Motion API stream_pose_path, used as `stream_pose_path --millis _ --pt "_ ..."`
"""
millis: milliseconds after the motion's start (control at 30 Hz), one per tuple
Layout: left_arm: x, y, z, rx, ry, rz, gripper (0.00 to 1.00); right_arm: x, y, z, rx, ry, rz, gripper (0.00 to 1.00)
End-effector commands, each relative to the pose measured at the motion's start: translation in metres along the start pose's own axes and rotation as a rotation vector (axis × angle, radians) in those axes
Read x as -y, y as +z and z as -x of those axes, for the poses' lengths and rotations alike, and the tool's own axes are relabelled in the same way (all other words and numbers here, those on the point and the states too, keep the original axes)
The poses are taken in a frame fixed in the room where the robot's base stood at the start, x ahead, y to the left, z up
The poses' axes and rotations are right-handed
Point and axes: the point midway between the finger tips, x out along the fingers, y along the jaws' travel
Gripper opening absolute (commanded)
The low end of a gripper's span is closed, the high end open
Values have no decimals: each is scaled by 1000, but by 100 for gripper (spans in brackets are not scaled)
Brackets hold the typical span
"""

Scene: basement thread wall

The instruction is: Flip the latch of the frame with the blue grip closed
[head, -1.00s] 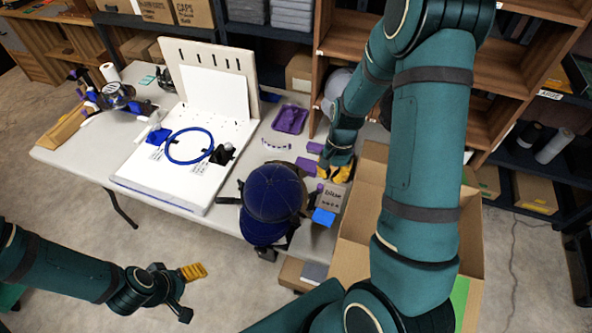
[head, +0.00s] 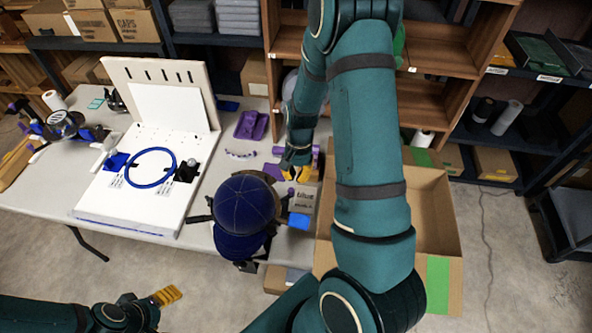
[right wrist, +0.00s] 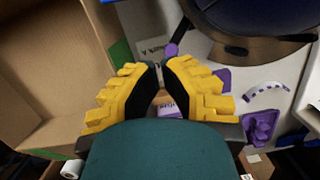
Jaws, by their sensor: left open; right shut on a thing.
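A navy cap (head: 243,205) sits on a dark frame at the table's front edge. A blue grip (head: 299,221) sticks out on its right, below a card marked "blue" (head: 308,203). My right gripper (head: 297,174) is behind that card, to the right of the cap. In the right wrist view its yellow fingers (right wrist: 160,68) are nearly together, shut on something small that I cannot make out. A purple knob (right wrist: 171,49) shows just past the fingertips, by the cap (right wrist: 245,14). The latch is not clearly visible. My left gripper (head: 160,299) is open and empty, away from the table.
A white board with a blue hoop (head: 151,167) stands on the table (head: 60,185) to the left. A purple tray (head: 251,125) lies behind the cap. An open cardboard box (head: 440,215) is right of the table, with wooden shelves (head: 440,105) behind it.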

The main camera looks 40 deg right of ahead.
Motion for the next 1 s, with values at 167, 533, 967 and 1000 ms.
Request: stream_pose_path --millis 167,533,967,1000 --pt "3 3 -7 6 1 -2 73 -1 0 -39 3 2 -2 0" --pt "1 2 -3 5 1 -2 73 1 31 -45 -1 -1 1 0" --pt "1 2 -3 4 0 -1 73 0 38 -43 -1 -1 0 0" --pt "1 2 -3 4 0 -1 73 0 38 -43 -1 -1 0 0"
